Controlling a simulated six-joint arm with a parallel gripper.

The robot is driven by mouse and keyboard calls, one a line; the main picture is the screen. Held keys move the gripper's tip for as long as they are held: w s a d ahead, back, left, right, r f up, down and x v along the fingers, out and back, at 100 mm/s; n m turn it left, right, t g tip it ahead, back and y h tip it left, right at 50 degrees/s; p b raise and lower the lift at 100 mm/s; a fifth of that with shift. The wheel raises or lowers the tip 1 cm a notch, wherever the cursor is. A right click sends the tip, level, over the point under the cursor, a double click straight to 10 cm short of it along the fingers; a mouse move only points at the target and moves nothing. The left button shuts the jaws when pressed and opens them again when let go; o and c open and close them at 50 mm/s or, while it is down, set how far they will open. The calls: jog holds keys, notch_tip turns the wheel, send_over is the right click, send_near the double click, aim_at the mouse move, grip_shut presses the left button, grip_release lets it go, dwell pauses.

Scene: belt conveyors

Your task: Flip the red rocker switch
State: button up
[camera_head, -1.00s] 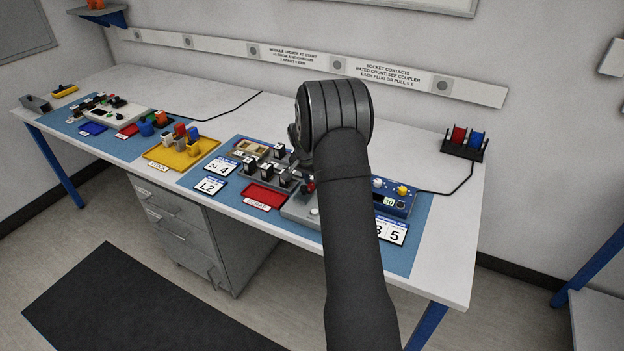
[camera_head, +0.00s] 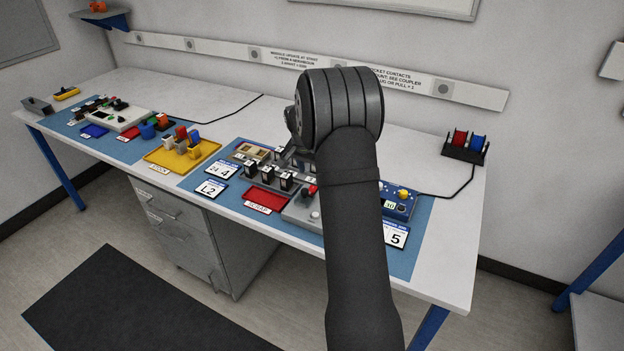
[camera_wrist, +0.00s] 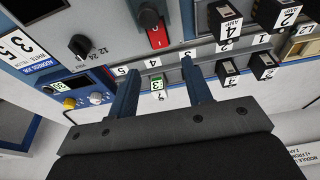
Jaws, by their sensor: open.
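The red rocker switch (camera_wrist: 158,38) shows in the wrist view on a grey panel, with a white mark on its face and a black rounded part at its upper end. My gripper (camera_wrist: 158,66) is open and empty. Its two fingers are spread on either side of the switch's line, with their tips just below it in the picture. I see no contact with the switch. In the head view a small red part (camera_head: 311,190) stands on the grey box (camera_head: 300,212); I cannot tell whether it is the switch. My arm hides the gripper there.
Black numbered modules (camera_wrist: 227,72) stand to the right in the wrist view. A black knob (camera_wrist: 80,44) and a blue unit with a yellow knob (camera_wrist: 70,103) lie to the left. In the head view a red tray (camera_head: 266,200) lies left of the grey box.

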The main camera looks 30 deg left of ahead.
jog(key=v, duration=1)
jog(key=shift+r, duration=0.15)
jog(key=x, duration=1.7)
